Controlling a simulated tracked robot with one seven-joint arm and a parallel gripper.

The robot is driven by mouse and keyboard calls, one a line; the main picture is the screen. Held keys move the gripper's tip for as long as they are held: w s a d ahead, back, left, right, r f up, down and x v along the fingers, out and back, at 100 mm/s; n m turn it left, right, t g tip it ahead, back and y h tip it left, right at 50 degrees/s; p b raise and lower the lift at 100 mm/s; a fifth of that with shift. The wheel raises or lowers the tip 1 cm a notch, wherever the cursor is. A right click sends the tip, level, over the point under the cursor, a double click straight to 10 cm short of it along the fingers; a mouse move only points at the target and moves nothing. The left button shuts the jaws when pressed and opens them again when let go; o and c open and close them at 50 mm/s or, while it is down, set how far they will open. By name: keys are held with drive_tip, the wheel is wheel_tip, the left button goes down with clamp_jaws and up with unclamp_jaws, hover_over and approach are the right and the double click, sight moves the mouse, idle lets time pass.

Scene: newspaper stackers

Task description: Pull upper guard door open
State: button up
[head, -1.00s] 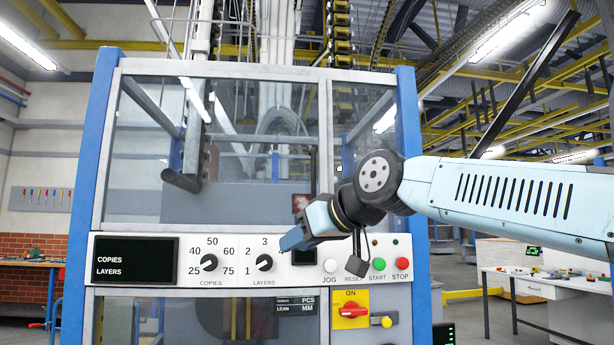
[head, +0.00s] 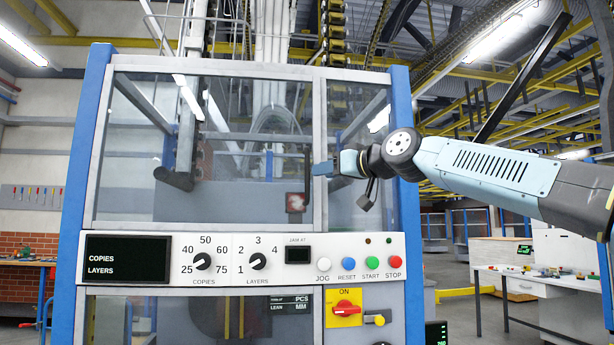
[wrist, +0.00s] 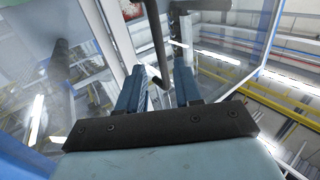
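The upper guard door (head: 212,77) is a large clear panel in a grey frame above the control panel. It looks closed. A dark upright handle bar (head: 307,185) stands at its right side, and the bar (wrist: 156,35) also shows in the wrist view. My gripper (head: 318,169) is level, pointing left, at the door's right edge beside the bar. In the wrist view my gripper (wrist: 157,80) has its two blue fingers apart, with the bar in line with the gap between them. I cannot tell whether the fingers touch the bar.
The control panel (head: 219,285) with knobs and coloured buttons lies below the door. A narrower clear pane (head: 350,215) is right of the door, behind my wrist. A blue post (head: 408,215) edges the machine. A white workbench (head: 540,285) stands farther right, with open floor between.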

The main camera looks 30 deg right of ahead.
sight(308, 196)
drive_tip(key=w, duration=0.4)
drive_tip(key=w+a, duration=0.1)
drive_tip(key=w, duration=0.2)
drive_tip(key=shift+w, duration=0.1)
drive_tip(key=shift+c, duration=0.4)
clamp_jaws()
